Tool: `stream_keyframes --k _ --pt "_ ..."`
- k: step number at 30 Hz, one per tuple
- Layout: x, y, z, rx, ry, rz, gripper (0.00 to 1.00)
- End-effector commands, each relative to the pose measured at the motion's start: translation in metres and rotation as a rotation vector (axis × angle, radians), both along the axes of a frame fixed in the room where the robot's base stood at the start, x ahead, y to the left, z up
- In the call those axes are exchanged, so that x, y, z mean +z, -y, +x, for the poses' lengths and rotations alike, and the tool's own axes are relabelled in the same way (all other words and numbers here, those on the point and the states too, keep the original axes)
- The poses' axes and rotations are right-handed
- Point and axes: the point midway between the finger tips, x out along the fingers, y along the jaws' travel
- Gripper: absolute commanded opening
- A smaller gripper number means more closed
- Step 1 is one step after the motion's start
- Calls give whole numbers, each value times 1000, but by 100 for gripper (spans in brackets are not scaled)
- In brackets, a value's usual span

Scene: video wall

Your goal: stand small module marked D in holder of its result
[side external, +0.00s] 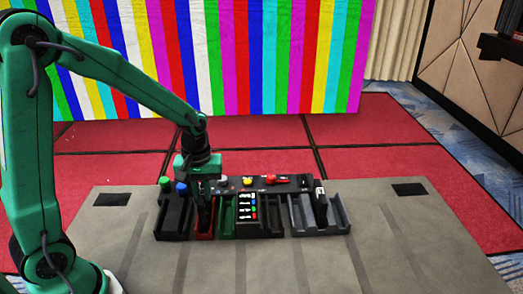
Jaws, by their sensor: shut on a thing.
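My gripper (204,196) points down over the red holder (205,236) and is shut on a dark module (205,214), which is mostly hidden between the fingers. The module looks upright at or inside the red holder; I cannot tell whether it touches the bottom. I cannot read any mark on it. A green holder (227,229) lies just right of the red one. A black panel (262,222) with a column of coloured dots and white marks is right of that. Another dark module with a white top (320,196) stands in the grey holder (336,227) at the right.
A black holder (171,226) is at the left end of the row. Behind the row are green (166,182), blue (182,187), white (223,182), yellow (247,181) and red (271,178) pieces. The grey table (400,250) is clear in front and to the right.

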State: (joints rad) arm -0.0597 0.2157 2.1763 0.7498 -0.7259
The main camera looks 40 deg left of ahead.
Motion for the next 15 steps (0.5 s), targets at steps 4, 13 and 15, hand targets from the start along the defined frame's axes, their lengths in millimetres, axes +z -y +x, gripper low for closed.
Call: stream_keyframes --k 4,13,15 --pt "0 0 0 0 0 0 2" --pt "-4 0 0 0 -1 -1 2" --pt "-5 0 0 0 -1 0 2"
